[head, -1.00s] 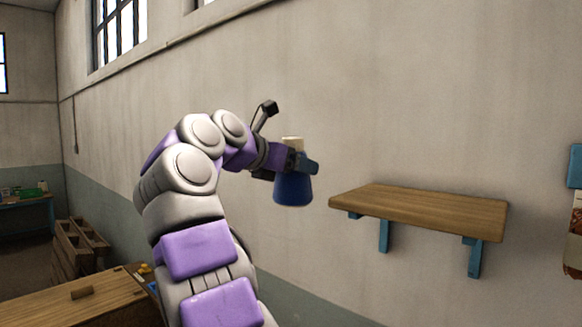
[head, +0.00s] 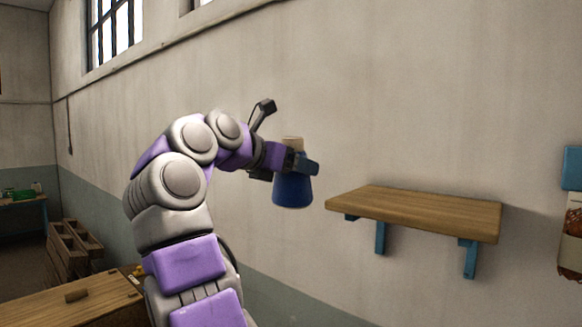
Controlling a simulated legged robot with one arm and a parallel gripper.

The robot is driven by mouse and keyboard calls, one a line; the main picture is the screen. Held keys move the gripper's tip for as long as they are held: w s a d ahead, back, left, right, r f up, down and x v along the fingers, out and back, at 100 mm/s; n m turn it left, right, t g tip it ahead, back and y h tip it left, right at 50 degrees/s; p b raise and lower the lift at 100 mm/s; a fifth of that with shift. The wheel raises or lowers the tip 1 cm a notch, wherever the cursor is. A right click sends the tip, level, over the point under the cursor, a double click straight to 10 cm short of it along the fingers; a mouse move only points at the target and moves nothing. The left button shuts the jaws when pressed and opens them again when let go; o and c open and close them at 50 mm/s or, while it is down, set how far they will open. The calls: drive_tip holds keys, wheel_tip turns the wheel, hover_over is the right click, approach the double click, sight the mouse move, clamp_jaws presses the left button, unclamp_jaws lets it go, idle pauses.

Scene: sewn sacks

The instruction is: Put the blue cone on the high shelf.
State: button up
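The blue cone (head: 292,191) hangs upright in the air, its wide blue end down and a pale top showing above the fingers. My gripper (head: 304,164) is shut on it near its upper part. The cone is left of the high shelf (head: 415,207), with a gap between them in the picture. The shelf is a wooden board on blue brackets fixed to the wall. Its top is bare. The cone's base is at about the height of the shelf's left end in the picture. The far finger is partly hidden.
A blue-topped item (head: 572,168) hangs on the wall at the right edge. The wall behind the shelf is plain.

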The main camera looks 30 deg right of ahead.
sight(304, 177)
drive_tip(key=shift+s+r, duration=0.25)
drive_tip(key=shift+s, duration=0.4)
drive_tip(key=shift+s+r+m+g, duration=0.15)
drive_tip(key=shift+s+m+g, duration=0.15)
drive_tip(key=shift+s+g, duration=0.1)
drive_tip(key=shift+s+r, duration=0.1)
drive_tip(key=shift+s, duration=0.2)
drive_tip(key=shift+s+d+r, duration=0.15)
drive_tip(key=shift+s, duration=0.3)
